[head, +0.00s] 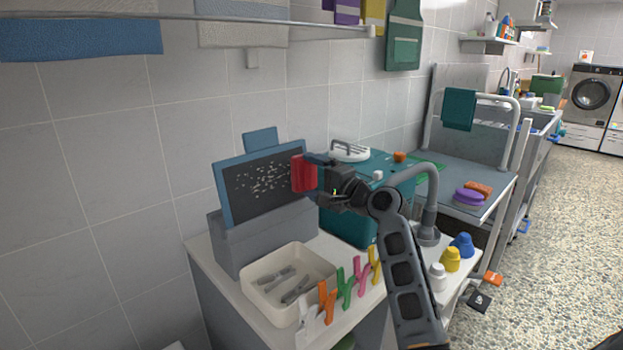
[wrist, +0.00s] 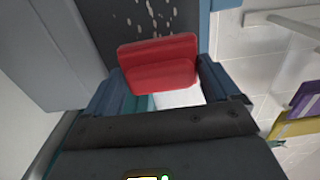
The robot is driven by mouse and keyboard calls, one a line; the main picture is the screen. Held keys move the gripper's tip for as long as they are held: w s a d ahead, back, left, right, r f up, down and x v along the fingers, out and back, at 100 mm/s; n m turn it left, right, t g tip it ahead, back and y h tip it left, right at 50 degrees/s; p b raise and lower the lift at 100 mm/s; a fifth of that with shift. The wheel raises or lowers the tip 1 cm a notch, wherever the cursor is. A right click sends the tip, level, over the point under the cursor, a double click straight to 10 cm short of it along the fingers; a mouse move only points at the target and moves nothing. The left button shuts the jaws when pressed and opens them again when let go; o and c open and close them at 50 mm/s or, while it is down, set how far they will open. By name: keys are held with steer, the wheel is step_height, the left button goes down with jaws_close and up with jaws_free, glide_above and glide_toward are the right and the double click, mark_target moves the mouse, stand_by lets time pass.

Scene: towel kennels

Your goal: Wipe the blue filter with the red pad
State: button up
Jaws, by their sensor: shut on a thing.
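The blue filter (head: 220,190) is a blue-framed panel with a dark face, standing tilted on a grey block. White specks are scattered over the middle of its dark face. My gripper (head: 312,173) is at the filter's right edge, shut on the red pad (head: 303,172). In the wrist view the red pad (wrist: 158,65) sits between the two blue fingers, in front of the dark face of the filter (wrist: 105,20), with some specks above it. I cannot tell whether the pad touches the face.
The grey block (head: 265,240) stands on a white counter. A cream tray (head: 262,298) with grey pieces lies in front, beside several coloured clips (head: 345,288). A teal basin with a grey tap (head: 430,200) is to the right. A rail (head: 250,20) with hanging towels runs above.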

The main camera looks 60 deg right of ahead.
steer(key=shift+w+a+p, duration=0.25)
steer(key=shift+a+p, duration=0.25)
steer(key=shift+a, duration=0.35)
steer(key=shift+w+a+p, duration=0.2)
steer(key=shift+a+p, duration=0.25)
steer(key=shift+a, duration=0.4)
steer(key=shift+w+a+p, duration=0.35)
steer(key=shift+a+p, duration=0.15)
steer(key=shift+a, duration=0.35)
steer(key=shift+w+a+p, duration=0.3)
steer(key=shift+a+p, duration=0.2)
steer(key=shift+a, duration=0.35)
